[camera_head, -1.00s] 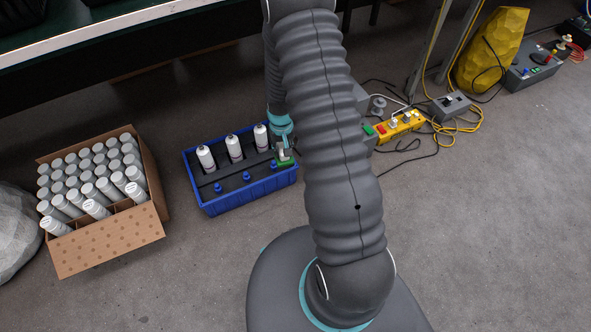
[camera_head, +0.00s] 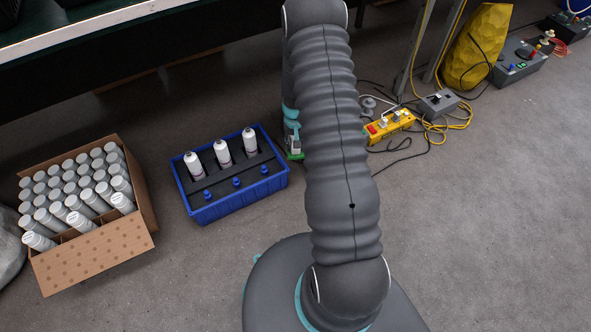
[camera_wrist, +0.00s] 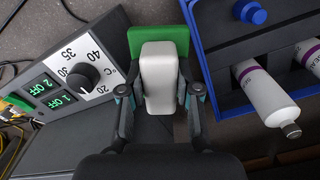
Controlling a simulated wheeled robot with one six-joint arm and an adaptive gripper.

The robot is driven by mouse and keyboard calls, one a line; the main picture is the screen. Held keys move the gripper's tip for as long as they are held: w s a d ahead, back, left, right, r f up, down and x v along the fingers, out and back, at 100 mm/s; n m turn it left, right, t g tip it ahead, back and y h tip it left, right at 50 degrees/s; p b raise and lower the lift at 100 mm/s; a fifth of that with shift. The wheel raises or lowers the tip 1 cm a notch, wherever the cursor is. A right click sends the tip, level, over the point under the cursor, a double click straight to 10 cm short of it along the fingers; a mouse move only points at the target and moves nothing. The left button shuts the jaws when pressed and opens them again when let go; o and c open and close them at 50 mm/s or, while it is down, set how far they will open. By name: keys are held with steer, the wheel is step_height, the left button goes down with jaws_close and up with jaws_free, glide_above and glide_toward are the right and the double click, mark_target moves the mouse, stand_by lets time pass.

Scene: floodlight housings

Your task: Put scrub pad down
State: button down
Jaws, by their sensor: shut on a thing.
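The scrub pad is a green slab (camera_wrist: 150,40) with a pale white grip block (camera_wrist: 158,78). My gripper (camera_wrist: 159,92) is shut on the white block, one finger on each side. In the head view a small part of the green pad (camera_head: 297,156) shows beside my arm, just right of the blue crate (camera_head: 232,208). My fingers are mostly hidden there by the arm. I cannot tell whether the pad touches the surface under it.
The crate holds three white bottles (camera_head: 221,152) and blue knobs. A grey control box (camera_wrist: 75,75) with a dial and displays stands left of the pad in the wrist view. A yellow power strip (camera_head: 389,126) and cables lie right. A carton (camera_head: 95,255) of bottles stands left.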

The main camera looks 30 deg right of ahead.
step_height(320, 180, down, 16)
steer(key=shift+b, duration=0.7)
steer(key=shift+f, duration=0.2)
steer(key=c, duration=0.8)
jaws_free()
steer(key=shift+r, duration=0.1)
